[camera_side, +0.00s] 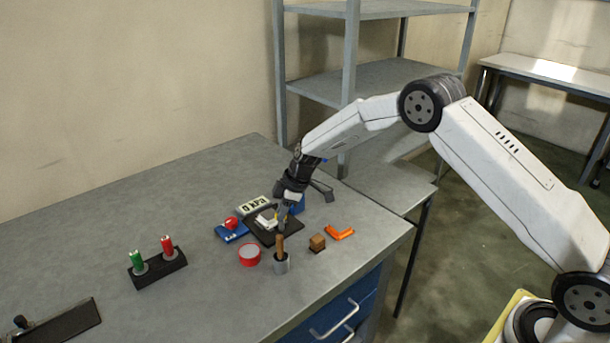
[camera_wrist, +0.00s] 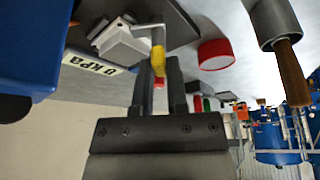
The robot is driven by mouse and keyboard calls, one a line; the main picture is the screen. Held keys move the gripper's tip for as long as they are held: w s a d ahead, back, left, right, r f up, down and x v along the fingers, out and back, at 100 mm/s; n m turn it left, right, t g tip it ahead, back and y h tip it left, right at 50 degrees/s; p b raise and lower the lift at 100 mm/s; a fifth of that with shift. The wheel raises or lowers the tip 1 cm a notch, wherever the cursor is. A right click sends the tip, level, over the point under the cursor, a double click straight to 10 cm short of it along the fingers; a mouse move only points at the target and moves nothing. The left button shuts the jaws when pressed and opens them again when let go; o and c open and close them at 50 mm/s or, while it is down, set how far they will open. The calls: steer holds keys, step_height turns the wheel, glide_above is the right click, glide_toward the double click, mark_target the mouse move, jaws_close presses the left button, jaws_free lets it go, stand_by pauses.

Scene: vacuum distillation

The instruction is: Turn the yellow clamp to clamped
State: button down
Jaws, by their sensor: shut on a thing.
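The yellow clamp (camera_wrist: 158,60) shows in the wrist view as a yellow lever with a red tip. It joins a grey metal arm and a white block (camera_wrist: 122,44) on a dark plate. My gripper (camera_wrist: 160,78) is shut on the clamp, with one finger on each side of the lever. In the side view my gripper (camera_side: 282,212) points down over the dark plate (camera_side: 285,238) and hides most of the clamp. The label with "0 KPA" (camera_wrist: 84,72) shows beside the white block.
A red round item (camera_side: 249,255), a metal cup with a wooden handle (camera_side: 281,264), a brown cube (camera_side: 317,243) and an orange angle piece (camera_side: 340,232) stand close in front. A blue item with a red knob (camera_side: 232,232) is left of the plate.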

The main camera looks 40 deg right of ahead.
steer(key=n+g, duration=0.2)
steer(key=n, duration=0.4)
steer(key=shift+w+d, duration=0.1)
steer(key=shift+n, duration=0.3)
steer(key=c, duration=0.6)
jaws_free()
steer(key=shift+c, duration=0.2)
steer(key=shift+r, duration=0.1)
steer(key=v, duration=0.7)
steer(key=shift+d+r, duration=0.2)
steer(key=shift+d, duration=0.05)
